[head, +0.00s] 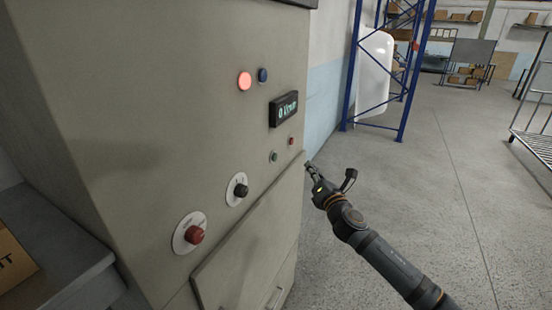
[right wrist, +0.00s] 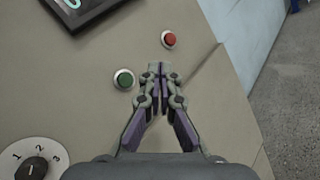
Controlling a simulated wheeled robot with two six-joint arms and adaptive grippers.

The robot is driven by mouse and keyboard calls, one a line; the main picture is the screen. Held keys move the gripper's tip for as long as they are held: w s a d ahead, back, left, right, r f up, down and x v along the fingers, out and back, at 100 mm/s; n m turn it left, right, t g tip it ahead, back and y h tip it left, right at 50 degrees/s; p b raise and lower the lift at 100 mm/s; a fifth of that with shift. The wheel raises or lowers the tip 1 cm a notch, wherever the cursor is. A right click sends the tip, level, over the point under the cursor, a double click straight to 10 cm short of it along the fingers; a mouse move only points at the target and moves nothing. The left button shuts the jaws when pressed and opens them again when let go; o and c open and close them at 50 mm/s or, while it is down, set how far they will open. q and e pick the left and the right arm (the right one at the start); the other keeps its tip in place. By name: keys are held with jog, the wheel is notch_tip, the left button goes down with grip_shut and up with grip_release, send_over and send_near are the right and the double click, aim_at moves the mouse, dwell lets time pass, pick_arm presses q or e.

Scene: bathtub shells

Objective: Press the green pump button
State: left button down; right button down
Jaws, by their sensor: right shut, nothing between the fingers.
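The green pump button (head: 273,156) is a small round button on the beige cabinet front (head: 150,130), below the digital display. It also shows in the right wrist view (right wrist: 124,79), just left of my fingertips. My right gripper (head: 310,166) is shut and empty, to the right of the green button near the cabinet's right edge. In the right wrist view, its closed fingertips (right wrist: 158,68) lie between the green button and a small red button (right wrist: 168,39). I cannot tell the exact gap to the panel. My left gripper is not in view.
The panel also carries a display (head: 284,109), a lit red lamp (head: 244,81), a blue button (head: 263,75), a black rotary knob (head: 240,190) and a large red knob (head: 194,235). A blue rack (head: 352,65) stands behind.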

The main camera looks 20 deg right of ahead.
aim_at(275, 158)
jog(key=w+a+p, duration=0.5)
jog(key=w, duration=0.2)
jog(key=shift+a, duration=0.2)
dwell(1.4)
jog(key=shift+w+a, duration=0.25)
jog(key=shift+w+a, duration=0.25)
jog(key=shift+w, duration=0.05)
dwell(0.7)
dwell(0.4)
jog(key=shift+s+d, duration=0.55)
jog(key=shift+s, duration=0.1)
